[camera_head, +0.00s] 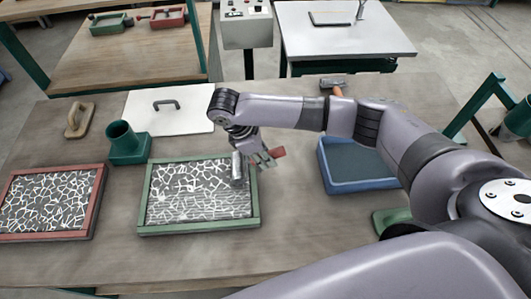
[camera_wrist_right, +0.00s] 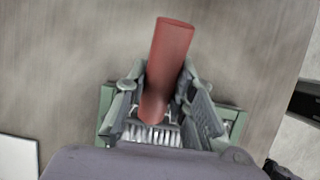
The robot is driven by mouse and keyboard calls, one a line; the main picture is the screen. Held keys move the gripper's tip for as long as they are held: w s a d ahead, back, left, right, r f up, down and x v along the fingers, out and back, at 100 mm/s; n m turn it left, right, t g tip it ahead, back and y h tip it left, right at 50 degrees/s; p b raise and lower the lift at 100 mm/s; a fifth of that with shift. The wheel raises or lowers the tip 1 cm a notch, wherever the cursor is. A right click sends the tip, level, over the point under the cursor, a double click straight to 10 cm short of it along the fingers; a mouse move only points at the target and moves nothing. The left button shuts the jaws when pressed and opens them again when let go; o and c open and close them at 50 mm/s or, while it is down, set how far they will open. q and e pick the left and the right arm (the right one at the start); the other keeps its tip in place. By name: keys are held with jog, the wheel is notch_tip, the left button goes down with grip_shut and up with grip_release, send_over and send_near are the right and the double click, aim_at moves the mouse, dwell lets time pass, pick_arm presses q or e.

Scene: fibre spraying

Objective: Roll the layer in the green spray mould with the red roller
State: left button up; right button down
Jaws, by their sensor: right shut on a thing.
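The green spray mould (camera_head: 255,200) lies on the table left of centre, filled with a dark layer covered in white fibre strands. My right gripper (camera_head: 262,158) is above its right edge, shut on the red roller. The roller's red handle (camera_head: 278,152) sticks out to the right of the fingers. Its grey ridged drum (camera_head: 238,168) is over the right part of the layer; I cannot tell whether it touches. In the right wrist view the red handle (camera_wrist_right: 172,55) stands between the fingers, with the mould's green rim (camera_wrist_right: 105,108) behind. My left gripper is out of view.
A red-framed mould (camera_head: 100,200) with a similar layer lies at the left. A green cup-shaped holder (camera_head: 127,150), a white lid (camera_head: 185,120) and a wooden float (camera_head: 80,120) are behind. A blue tray (camera_head: 335,185) stands right; another tool (camera_head: 335,82) lies at the back.

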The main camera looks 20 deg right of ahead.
jog(key=shift+f, duration=0.55)
jog(key=shift+f, duration=0.15)
